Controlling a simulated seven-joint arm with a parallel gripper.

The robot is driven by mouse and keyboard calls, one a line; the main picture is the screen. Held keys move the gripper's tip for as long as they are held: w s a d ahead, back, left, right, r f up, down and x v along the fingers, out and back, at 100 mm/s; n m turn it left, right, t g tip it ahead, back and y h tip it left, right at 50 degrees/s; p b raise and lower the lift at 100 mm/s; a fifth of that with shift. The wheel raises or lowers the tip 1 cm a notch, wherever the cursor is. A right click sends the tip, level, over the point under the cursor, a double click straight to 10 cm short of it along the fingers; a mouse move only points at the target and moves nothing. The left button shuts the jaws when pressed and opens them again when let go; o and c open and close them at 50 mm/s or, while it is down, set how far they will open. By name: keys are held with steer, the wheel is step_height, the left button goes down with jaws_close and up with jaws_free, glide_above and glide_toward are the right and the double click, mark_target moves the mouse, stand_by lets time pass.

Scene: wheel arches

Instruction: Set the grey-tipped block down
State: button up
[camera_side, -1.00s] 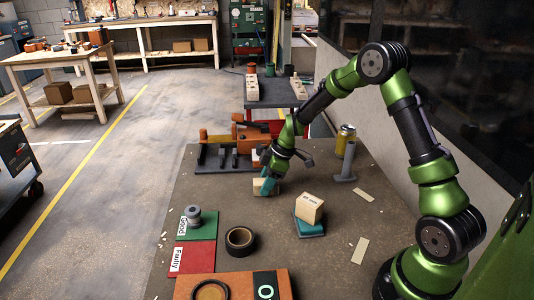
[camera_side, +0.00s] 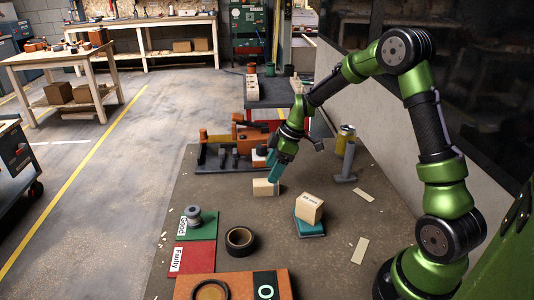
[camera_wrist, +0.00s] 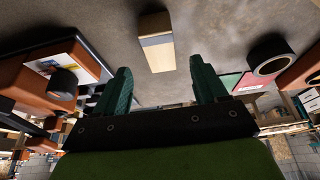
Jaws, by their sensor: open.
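The grey-tipped block (camera_side: 265,187) is a pale wooden block lying on the brown table, left of the middle. In the wrist view the block (camera_wrist: 157,47) shows a pale body with a grey band, ahead of the fingertips and between their lines. My gripper (camera_side: 273,178) has teal fingers and is just above and beside the block in the side view. In the wrist view my gripper (camera_wrist: 160,75) is open with nothing between its fingers. The nearer finger hides part of the block's right end in the side view.
A second wooden block (camera_side: 309,207) sits tilted on a teal pad (camera_side: 308,230) to the right. A black ring (camera_side: 240,240), a green plate (camera_side: 205,222) with a grey spool (camera_side: 194,217), and a red plate (camera_side: 193,257) lie front left. An orange clamp device (camera_side: 240,145) stands behind.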

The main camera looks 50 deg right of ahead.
steer(key=s+a+r+m, duration=0.1)
steer(key=s+a+r, duration=0.15)
steer(key=r, duration=0.35)
steer(key=s+a+r+m, duration=0.1)
steer(key=s+r+m, duration=0.15)
steer(key=r, duration=0.35)
steer(key=s+a+r+m+t, duration=0.2)
steer(key=s+a+r+m, duration=0.1)
steer(key=s, duration=0.5)
steer(key=s+a+r+m+t+h, duration=0.1)
steer(key=s+a+r+m+t, duration=0.1)
steer(key=s+a+m, duration=0.3)
steer(key=s+m, duration=0.1)
steer(key=s, duration=0.3)
steer(key=shift+a+r, duration=0.4)
